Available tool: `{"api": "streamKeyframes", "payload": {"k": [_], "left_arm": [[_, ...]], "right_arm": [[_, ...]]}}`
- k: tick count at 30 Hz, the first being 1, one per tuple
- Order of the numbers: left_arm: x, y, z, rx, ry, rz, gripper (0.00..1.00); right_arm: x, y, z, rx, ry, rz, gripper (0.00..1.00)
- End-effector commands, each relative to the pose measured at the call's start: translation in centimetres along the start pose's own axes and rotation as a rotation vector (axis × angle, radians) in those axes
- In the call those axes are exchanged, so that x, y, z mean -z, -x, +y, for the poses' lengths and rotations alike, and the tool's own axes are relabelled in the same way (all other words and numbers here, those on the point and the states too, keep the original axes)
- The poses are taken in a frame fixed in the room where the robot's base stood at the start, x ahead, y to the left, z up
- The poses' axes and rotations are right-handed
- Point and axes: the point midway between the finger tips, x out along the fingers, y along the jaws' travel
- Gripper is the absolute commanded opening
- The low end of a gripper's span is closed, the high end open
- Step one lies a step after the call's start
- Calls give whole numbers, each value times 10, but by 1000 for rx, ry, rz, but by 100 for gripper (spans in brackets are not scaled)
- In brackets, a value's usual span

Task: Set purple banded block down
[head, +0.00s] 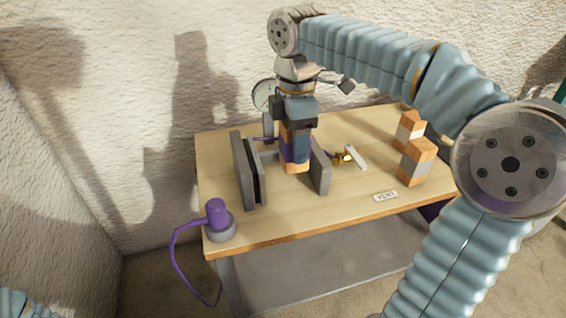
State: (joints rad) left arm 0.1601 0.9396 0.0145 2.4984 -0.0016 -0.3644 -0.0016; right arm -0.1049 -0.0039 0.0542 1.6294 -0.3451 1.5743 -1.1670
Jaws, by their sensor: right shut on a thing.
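The purple banded block (295,168), with orange at its lower end and purple above, is upright in my right gripper (299,148). The gripper comes down from above and is shut on the block, hiding much of its upper part. In the picture the block lies between grey upright plates, a pair on the left (243,172) and one on the right (320,172). I cannot tell whether its lower end touches the table (290,210). My left gripper is out of view.
Two banded blocks, orange and white (408,131) and orange and grey (416,163), stand at the right. A small brass fitting with a white bar (356,157) lies beside the right plate. A purple corded thing (217,214) stands at the front left corner. A small label (385,196) lies near the front edge.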

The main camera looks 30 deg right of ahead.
Motion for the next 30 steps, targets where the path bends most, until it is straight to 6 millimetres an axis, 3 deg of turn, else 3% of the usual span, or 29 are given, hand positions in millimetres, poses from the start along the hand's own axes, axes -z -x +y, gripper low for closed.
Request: {"api": "streamKeyframes", "payload": {"k": [3, 7, 14, 19, 30], "left_arm": [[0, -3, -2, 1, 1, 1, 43], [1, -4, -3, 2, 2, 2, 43], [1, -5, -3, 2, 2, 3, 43], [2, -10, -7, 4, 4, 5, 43], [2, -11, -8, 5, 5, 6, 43]], "right_arm": [[2, -27, 21, 4, -2, -1, 21], [4, -44, 37, 1, 0, 0, 21], [4, -58, 49, 1, 0, 0, 21], [4, -86, 51, 1, -1, 0, 21], [5, -93, 51, -1, 0, 1, 21]]}}
